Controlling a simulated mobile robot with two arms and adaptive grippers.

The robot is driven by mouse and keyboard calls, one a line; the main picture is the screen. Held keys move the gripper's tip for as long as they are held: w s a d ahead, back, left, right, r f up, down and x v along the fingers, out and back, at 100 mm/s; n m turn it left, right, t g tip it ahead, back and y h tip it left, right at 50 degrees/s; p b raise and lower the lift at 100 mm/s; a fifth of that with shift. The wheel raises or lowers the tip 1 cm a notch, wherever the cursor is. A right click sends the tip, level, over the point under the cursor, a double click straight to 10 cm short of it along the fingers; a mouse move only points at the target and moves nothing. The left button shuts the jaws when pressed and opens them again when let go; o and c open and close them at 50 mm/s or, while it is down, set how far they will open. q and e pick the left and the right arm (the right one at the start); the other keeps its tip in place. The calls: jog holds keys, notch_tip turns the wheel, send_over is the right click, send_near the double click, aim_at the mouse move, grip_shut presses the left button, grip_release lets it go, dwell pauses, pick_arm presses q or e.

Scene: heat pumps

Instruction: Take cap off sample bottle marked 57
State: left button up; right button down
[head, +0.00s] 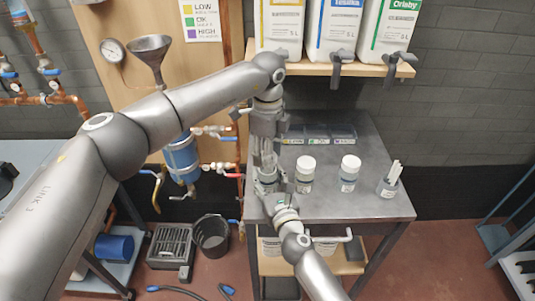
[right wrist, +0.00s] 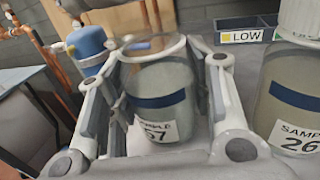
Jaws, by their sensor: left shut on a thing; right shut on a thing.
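The sample bottle marked 57 (right wrist: 160,95) is clear, with a dark blue band and a white label. It stands upright between the fingers of my right gripper (right wrist: 160,100), which is shut on it. In the right wrist view its rim is bare, with no white cap on it. In the head view the right gripper (head: 272,190) is low at the table's left side, and the bottle is mostly hidden. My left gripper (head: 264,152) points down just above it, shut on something. The cap itself is hard to make out there.
A bottle marked 26 (right wrist: 285,100) with a white cap is beside it. The grey table (head: 340,208) also holds another capped bottle (head: 349,172), a cup of strips (head: 389,187) and a labelled tray (head: 320,134). A shelf with jugs (head: 335,70) hangs above.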

pick_arm(q)
jog(key=shift+r, duration=2)
pick_arm(e)
jog(key=c, duration=0.6)
grip_release()
jog(key=shift+s, duration=0.1)
